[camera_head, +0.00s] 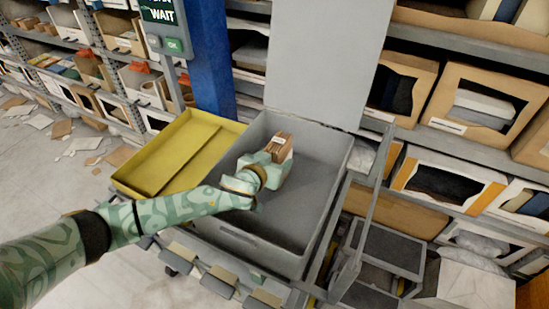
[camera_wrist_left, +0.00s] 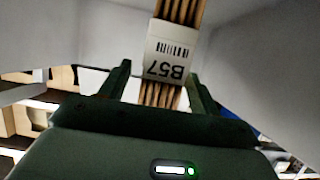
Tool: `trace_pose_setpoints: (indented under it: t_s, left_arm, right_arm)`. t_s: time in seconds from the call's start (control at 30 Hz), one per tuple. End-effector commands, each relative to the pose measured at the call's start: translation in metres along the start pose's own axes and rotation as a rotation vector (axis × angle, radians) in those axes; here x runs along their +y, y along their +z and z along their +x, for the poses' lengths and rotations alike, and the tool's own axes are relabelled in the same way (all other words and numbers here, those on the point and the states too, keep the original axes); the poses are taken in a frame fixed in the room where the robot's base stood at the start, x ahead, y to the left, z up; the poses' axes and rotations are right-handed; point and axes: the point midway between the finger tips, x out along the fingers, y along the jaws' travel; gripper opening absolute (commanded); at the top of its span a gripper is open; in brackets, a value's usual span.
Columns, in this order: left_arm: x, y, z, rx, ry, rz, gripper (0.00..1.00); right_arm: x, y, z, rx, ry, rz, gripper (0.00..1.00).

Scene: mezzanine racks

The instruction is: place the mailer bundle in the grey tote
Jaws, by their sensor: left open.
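The mailer bundle (camera_head: 282,146) is a brown stack of card edges with a white band. In the left wrist view the bundle (camera_wrist_left: 172,50) shows a label with a barcode and "B57". It is upright or slightly tilted within the outline of the grey tote (camera_head: 240,247), towards its back; its underside is hidden. My left gripper (camera_head: 272,157) reaches into the tote from the left. In the left wrist view its two fingers (camera_wrist_left: 159,84) stand apart, one on each side of the bundle's near end, with slight gaps. My right gripper is not in view.
A yellow tray (camera_head: 139,182) stands left of the tote on the same cart. A pale panel (camera_head: 325,60) rises behind the tote, beside a blue post (camera_head: 207,60). Racks of boxes fill the back and right. Cardboard scraps litter the left floor.

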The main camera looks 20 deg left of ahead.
Motion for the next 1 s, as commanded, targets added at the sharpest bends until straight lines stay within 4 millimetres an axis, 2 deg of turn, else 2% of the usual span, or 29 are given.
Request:
trace_pose_setpoints:
  t_s: [0.2, 0.33, 0.47, 0.77, 0.87, 1.0]
  left_arm:
    - [0.000, -0.004, -0.042, 0.001, 0.000, -0.002, 0.62]
    - [0.000, -0.004, -0.060, 0.002, 0.000, 0.000, 0.62]
    - [-0.001, -0.003, -0.068, 0.003, -0.001, 0.001, 0.62]
    - [-0.001, -0.003, -0.069, 0.002, -0.001, 0.001, 0.62]
    - [0.000, -0.012, -0.072, 0.007, -0.001, 0.002, 0.62]
    - [0.000, -0.037, -0.083, 0.020, -0.002, 0.004, 0.62]
  right_arm:
    - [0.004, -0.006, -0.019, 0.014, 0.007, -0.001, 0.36]
    - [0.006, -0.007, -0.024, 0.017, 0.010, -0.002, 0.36]
    - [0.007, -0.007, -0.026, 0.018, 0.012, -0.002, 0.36]
    - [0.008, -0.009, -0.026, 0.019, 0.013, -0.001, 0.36]
    - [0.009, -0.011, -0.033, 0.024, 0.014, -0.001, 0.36]
    - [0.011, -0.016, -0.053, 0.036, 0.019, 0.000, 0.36]
